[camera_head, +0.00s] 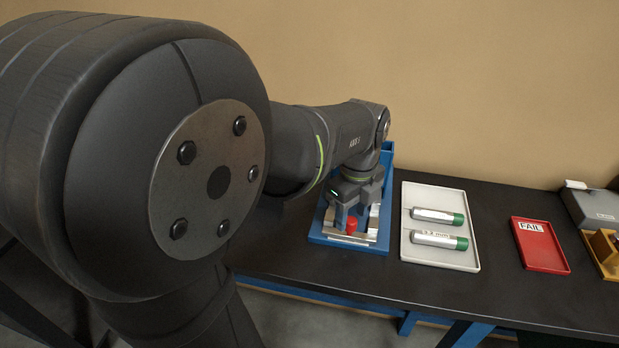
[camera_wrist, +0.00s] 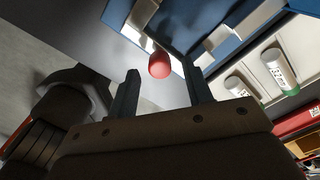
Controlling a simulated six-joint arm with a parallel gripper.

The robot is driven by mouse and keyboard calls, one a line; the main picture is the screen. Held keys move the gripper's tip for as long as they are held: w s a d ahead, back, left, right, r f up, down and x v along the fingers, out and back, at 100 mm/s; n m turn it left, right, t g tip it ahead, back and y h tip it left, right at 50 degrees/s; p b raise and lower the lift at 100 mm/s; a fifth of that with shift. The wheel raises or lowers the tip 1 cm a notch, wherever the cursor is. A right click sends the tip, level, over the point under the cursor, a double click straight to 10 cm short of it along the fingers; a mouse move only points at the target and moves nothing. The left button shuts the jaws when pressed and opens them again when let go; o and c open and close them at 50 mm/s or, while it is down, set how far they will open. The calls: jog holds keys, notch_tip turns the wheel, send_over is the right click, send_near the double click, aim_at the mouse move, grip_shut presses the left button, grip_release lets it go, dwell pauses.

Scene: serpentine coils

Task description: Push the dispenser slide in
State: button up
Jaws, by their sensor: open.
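The blue dispenser (camera_head: 318,235) stands on the black table, with a metal slide (camera_head: 367,244) low at its front. A red knob (camera_head: 352,225) shows at the slide; it also shows in the wrist view (camera_wrist: 159,66). My gripper (camera_head: 353,214) is over the dispenser, pointing down at the knob. In the wrist view my gripper (camera_wrist: 162,77) is open, with one finger on each side of the knob in the picture. The knob looks level with or just beyond the fingertips; I cannot tell if either finger touches it. My gripper hides much of the dispenser's middle.
A pale tray (camera_head: 423,194) with two green-capped labelled cylinders (camera_head: 440,239) stands close to the right of the dispenser. Farther right are a red FAIL tray (camera_head: 545,255) and a grey device (camera_head: 592,206). Bare table lies between the trays.

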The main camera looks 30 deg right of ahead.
jog(key=shift+f, duration=0.6)
grip_shut()
jog(key=shift+w+d, duration=2.35)
grip_release()
notch_tip(320, 180, up, 18)
jog(key=shift+f, duration=0.25)
